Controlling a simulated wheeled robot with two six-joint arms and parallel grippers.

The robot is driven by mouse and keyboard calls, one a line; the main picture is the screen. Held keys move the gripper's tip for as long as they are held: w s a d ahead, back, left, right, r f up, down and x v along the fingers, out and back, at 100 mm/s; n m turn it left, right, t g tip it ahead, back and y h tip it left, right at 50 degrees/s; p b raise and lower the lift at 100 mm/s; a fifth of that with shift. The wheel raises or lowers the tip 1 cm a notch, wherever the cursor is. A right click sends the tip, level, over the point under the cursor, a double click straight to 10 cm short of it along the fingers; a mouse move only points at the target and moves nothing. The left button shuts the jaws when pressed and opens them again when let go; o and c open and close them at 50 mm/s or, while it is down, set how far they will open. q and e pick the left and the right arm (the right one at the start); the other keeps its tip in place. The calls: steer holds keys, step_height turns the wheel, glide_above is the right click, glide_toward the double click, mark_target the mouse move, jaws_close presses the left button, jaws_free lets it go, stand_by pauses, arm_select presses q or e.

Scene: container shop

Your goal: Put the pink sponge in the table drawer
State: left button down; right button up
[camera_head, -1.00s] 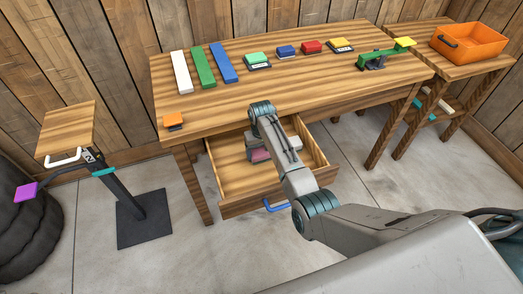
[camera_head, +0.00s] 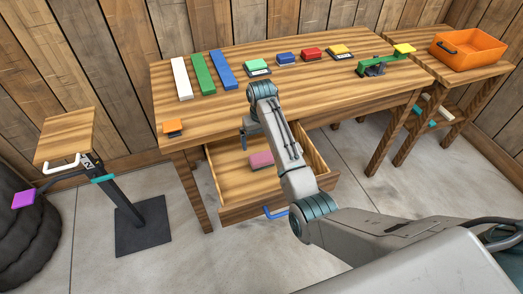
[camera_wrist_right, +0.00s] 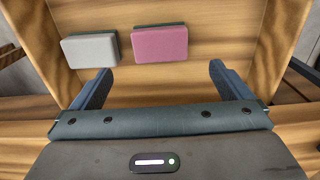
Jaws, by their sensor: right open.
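The pink sponge (camera_head: 261,159) lies on the floor of the open table drawer (camera_head: 232,188). It also shows in the right wrist view (camera_wrist_right: 160,44), beside a light grey sponge (camera_wrist_right: 91,49), with a gap between them. My right gripper (camera_head: 248,136) is above the back part of the drawer, apart from the pink sponge. In the right wrist view, its two fingers (camera_wrist_right: 161,72) are spread with nothing between them, and the pink sponge lies beyond the fingertips. The grey sponge cannot be made out in the head view. My left gripper is not in view.
The table top (camera_head: 300,91) holds white, green and blue bars (camera_head: 221,69), several coloured blocks and a green lever device (camera_head: 385,62). An orange bin (camera_head: 467,50) stands on the right-hand table. A small wooden stand (camera_head: 68,135) is at left. The drawer front has a blue handle (camera_head: 275,213).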

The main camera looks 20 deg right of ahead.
step_height(320, 180, up, 2)
steer(key=shift+r, duration=0.15)
stand_by(1.2)
